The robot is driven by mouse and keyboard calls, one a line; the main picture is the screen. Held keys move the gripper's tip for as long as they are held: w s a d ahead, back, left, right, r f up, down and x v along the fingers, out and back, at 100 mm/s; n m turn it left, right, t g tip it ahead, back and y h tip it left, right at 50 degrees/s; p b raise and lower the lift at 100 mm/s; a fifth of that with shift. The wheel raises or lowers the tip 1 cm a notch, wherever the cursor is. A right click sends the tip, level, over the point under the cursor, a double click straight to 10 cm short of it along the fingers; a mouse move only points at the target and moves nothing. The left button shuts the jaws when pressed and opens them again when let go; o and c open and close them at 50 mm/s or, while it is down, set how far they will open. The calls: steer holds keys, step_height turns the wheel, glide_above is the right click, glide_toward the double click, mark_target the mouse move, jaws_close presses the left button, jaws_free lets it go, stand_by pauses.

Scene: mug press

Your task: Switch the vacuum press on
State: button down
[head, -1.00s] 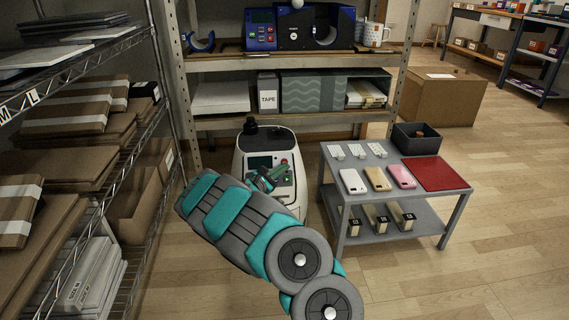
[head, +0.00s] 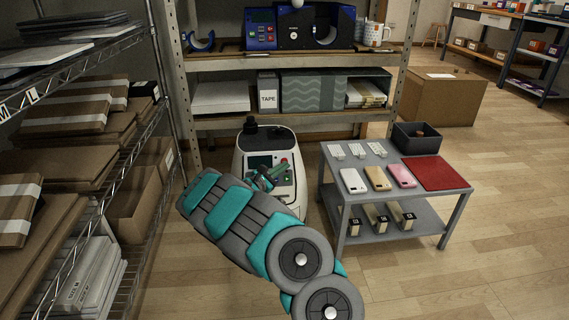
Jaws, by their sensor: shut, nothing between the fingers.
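The vacuum press (head: 240,163) is a white, rounded machine on the floor in front of the shelf. It has a black cap on top and a dark control panel on its front, with a small screen (head: 259,162) at the panel's upper left. A red button (head: 284,161) and green buttons sit on the panel's right side. My gripper (head: 279,171) is shut and empty, right in front of the panel just below the red button. It hides the panel's middle. I cannot tell whether the fingertips touch the panel. My arm covers the machine's lower front.
A grey cart (head: 330,172) with phone cases, a red mat (head: 436,172) and a dark bin (head: 416,147) stands close on the right. A blue mug press (head: 293,37) and mugs (head: 374,34) are on the shelf behind. Wire racks with boxes stand left. Floor is free at right.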

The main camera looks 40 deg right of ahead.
steer(key=shift+w+d, duration=0.15)
steer(key=shift+w, duration=0.05)
steer(key=shift+w+d+f+b, duration=0.2)
steer(key=shift+w+d+b, duration=0.1)
steer(key=shift+w, duration=0.1)
stand_by(0.8)
steer(key=shift+s+a, duration=0.1)
steer(key=shift+a, duration=0.05)
steer(key=shift+s+a+r, duration=0.25)
steer(key=shift+s+a, duration=0.1)
steer(key=shift+s, duration=0.35)
steer(key=shift+a, duration=0.1)
steer(key=shift+s+a+r+b, duration=0.2)
steer(key=shift+s+a, duration=0.3)
steer(key=shift+s, duration=0.3)
steer(key=shift+s+a+r+b, duration=0.25)
steer(key=shift+s+a, duration=0.25)
steer(key=shift+s, duration=0.35)
steer(key=shift+s+a+r+b, duration=0.2)
steer(key=shift+s+a, duration=0.3)
steer(key=shift+s, duration=0.3)
